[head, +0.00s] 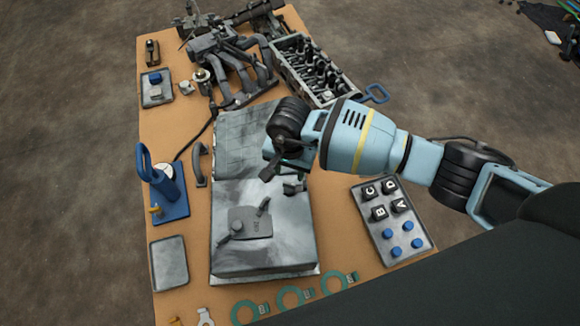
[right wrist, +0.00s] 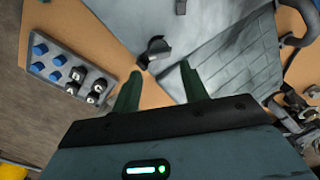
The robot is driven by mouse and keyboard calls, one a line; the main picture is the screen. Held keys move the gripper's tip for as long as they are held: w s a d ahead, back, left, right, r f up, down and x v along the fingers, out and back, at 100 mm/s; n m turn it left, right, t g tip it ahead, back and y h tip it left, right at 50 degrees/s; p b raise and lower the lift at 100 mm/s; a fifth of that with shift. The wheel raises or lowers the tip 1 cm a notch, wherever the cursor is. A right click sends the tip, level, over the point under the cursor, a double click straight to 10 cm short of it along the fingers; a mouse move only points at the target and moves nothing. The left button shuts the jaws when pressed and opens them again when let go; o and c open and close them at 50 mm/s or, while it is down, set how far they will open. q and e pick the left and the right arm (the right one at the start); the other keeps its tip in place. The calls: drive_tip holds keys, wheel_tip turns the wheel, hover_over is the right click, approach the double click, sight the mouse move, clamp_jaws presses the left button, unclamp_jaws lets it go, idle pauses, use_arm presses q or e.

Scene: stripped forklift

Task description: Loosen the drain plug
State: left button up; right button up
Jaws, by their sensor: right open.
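A dark plug-like fitting (head: 294,187), which I take to be the drain plug, sticks out at the upper right edge of the grey metal tank (head: 290,245). In the right wrist view the fitting (right wrist: 153,50) shows beyond the fingertips, roughly in line with the gap between them. My right gripper (right wrist: 161,75) is open and empty, its two green fingers apart. In the head view the right gripper (head: 285,168) is above the tank's far right edge, partly hidden by its own wrist. Contact with the fitting does not show. My left gripper is out of view.
A tray (head: 386,251) with lettered black blocks and blue pegs lies right of the tank. A blue stand (head: 168,188) and a grey plate (head: 170,263) are at the left. Engine parts (head: 235,58) crowd the table's far end. Green rings (head: 293,297) lie in front.

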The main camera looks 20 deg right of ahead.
sight(290, 183)
drive_tip(key=shift+f, duration=0.15)
drive_tip(key=shift+f+b, duration=1.65)
drive_tip(key=shift+f, duration=2.2)
drive_tip(key=c, duration=0.8)
drive_tip(key=shift+o, duration=0.2)
drive_tip(key=shift+n+b, duration=0.5)
drive_tip(key=shift+n, duration=0.4)
drive_tip(key=n+b, duration=0.1)
drive_tip(key=n, duration=0.2)
drive_tip(key=o, duration=0.8)
drive_tip(key=shift+o, duration=0.2)
